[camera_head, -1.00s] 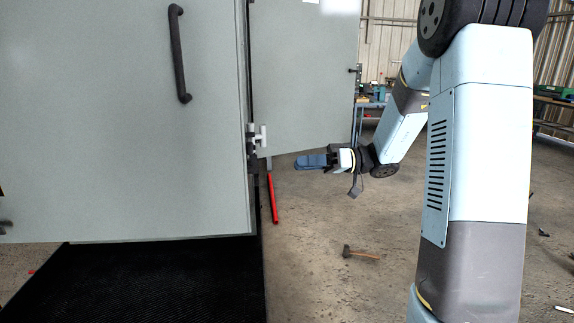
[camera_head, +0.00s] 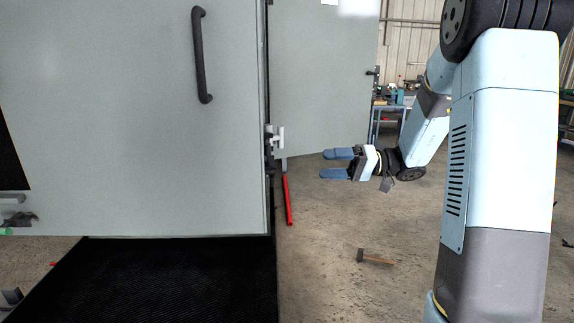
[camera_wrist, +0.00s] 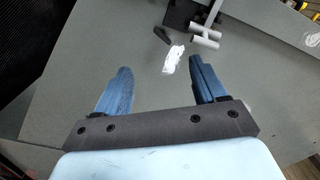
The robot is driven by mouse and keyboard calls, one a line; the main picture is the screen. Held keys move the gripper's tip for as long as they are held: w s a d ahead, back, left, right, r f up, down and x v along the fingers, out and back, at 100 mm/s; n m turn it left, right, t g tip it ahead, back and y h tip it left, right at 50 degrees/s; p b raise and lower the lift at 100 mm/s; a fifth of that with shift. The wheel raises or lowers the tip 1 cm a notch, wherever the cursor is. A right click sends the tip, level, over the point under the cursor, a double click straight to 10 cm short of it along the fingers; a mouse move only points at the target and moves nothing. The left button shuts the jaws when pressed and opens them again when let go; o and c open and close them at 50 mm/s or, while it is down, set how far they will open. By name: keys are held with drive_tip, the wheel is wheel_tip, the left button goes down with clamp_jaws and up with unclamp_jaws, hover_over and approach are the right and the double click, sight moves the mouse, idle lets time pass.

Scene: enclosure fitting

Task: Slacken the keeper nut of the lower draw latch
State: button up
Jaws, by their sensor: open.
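A draw latch (camera_head: 274,140) with a pale metal T-shaped handle sits on the right edge of the grey enclosure door (camera_head: 140,120). In the wrist view the pale handle (camera_wrist: 204,38) shows near the top, beside a dark block. I cannot make out the keeper nut in either view. My gripper (camera_head: 322,164) is open and empty, to the right of the latch and slightly lower, with a gap between them. Its two blue fingers, parted, also show in the wrist view (camera_wrist: 160,66), short of the latch.
A dark handle (camera_head: 201,55) stands out from the door. A second grey panel (camera_head: 320,90) is behind the latch. A red bar (camera_head: 287,200) and a hammer (camera_head: 376,258) lie on the floor. A black mat (camera_head: 180,280) lies below the door. A small white piece (camera_wrist: 173,60) shows in the wrist view.

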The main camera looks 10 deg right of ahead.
drive_tip(key=m, duration=1)
approach(267, 164)
drive_tip(key=a, duration=0.6)
drive_tip(key=shift+w+a, duration=0.3)
drive_tip(key=shift+w, duration=0.15)
drive_tip(key=shift+f, duration=0.15)
drive_tip(key=shift+c, duration=0.5)
drive_tip(key=c, duration=1)
drive_tip(key=shift+o, duration=0.2)
drive_tip(key=shift+f+m, duration=0.1)
drive_tip(key=shift+m, duration=1)
drive_tip(key=o, duration=1.1)
drive_tip(key=shift+c, duration=0.2)
